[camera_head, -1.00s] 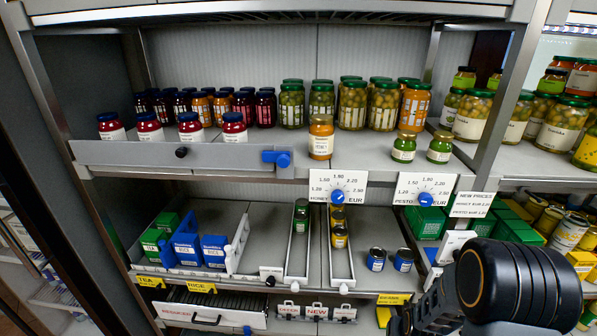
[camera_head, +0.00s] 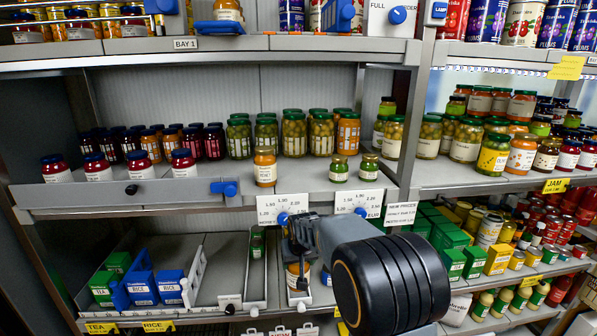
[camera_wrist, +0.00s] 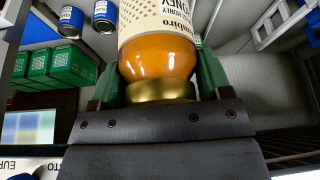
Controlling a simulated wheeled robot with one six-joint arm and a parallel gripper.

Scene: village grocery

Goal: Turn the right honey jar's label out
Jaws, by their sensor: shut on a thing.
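My gripper (camera_head: 298,248) is shut on a honey jar (camera_head: 298,274) at the right-hand lower track. The wrist view shows this jar (camera_wrist: 157,60) between the two green fingers, gold lid toward my gripper. Its cream label, reading HONEY upside down, partly faces the wrist camera. In the head view the jar is small and partly covered by my gripper; I cannot tell whether its base touches the track.
A price dial (camera_head: 283,217) is on the shelf edge behind my gripper. Two small green jars (camera_head: 339,172) stand right of the amber jar. Blue and green boxes (camera_head: 140,288) fill the lower left. Two blue tins (camera_wrist: 104,16) and green boxes (camera_wrist: 52,64) are near the held jar.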

